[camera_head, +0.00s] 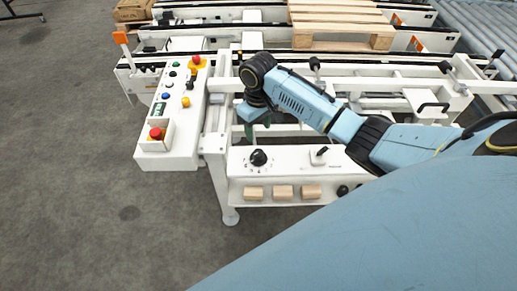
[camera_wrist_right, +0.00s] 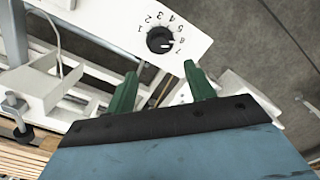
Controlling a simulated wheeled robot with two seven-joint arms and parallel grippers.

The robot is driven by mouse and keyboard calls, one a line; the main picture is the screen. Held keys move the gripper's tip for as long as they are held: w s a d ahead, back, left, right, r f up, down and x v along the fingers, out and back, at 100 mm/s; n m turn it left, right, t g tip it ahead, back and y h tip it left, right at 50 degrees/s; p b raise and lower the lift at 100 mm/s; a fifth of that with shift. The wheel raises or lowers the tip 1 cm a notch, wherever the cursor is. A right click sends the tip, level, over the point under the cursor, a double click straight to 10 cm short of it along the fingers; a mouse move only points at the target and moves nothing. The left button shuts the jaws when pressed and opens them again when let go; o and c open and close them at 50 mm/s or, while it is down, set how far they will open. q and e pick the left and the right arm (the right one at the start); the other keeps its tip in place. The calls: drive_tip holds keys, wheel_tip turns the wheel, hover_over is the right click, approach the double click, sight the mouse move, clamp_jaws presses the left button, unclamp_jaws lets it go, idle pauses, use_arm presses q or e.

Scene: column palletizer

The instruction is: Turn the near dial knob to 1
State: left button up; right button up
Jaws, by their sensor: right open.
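The near dial knob (camera_head: 258,157) is a round black knob on the sloped top of a white panel. In the right wrist view the knob (camera_wrist_right: 160,40) sits inside a ring of printed numbers. A pale mark on it points to the right, towards the 7 and 8 side; the exact number is unclear. My right gripper (camera_wrist_right: 160,68) has its two green fingers apart with nothing between them, and the knob appears beyond the fingertips. In the head view the right gripper (camera_head: 258,127) hangs above and behind the knob, apart from it. My left gripper is not in view.
A black-handled lever (camera_head: 319,155) stands right of the knob. Several wooden blocks (camera_head: 283,192) sit along the panel's front. A control box (camera_head: 180,139) with a red button (camera_head: 156,134) stands left. White conveyor frames and a wooden pallet (camera_head: 342,35) lie behind.

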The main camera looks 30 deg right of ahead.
sight(259, 153)
wheel_tip(259, 153, down, 10)
drive_tip(key=shift+b, duration=1.2)
drive_tip(key=shift+f, duration=0.5)
drive_tip(key=c, duration=1)
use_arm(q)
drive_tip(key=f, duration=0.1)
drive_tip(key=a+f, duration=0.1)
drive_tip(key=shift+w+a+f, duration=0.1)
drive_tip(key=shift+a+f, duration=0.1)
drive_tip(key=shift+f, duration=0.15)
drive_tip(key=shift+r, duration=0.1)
